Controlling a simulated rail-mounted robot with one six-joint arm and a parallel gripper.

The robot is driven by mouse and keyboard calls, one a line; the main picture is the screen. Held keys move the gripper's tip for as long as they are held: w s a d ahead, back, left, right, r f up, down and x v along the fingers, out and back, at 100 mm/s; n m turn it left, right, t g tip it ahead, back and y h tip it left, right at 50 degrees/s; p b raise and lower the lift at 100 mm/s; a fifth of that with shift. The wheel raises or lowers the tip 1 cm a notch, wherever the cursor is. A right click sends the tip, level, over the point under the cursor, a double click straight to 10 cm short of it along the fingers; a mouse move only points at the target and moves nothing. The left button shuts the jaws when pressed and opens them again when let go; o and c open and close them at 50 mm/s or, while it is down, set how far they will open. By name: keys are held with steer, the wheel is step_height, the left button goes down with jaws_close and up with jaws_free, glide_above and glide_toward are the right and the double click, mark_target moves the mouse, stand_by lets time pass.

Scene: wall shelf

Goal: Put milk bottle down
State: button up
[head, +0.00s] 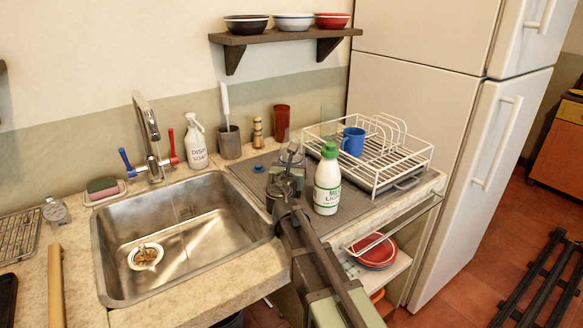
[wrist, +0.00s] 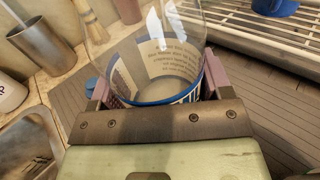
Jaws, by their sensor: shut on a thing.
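My gripper (head: 287,172) is over the mat, between the sink and the dish rack. In the wrist view my gripper (wrist: 158,95) is shut on a clear glass container (wrist: 165,62) with a printed label and a blue rim at its base. The container (head: 291,148) shows only faintly in the head view. I cannot tell whether its base touches the mat.
The white dish rack (head: 395,183) with a blue mug (head: 353,141) stands at right. A sink (head: 182,235) lies left. A small blue object (head: 258,168) is left of my gripper. A grey utensil cup (head: 229,142) and red tumbler (head: 281,122) stand behind. The grey mat (head: 352,217) has bare room in front.

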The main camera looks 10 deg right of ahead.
steer(key=o, duration=1)
steer(key=shift+r+p, duration=0.3)
steer(key=shift+p, duration=0.1)
steer(key=v, duration=1.2)
steer(key=shift+f, duration=0.2)
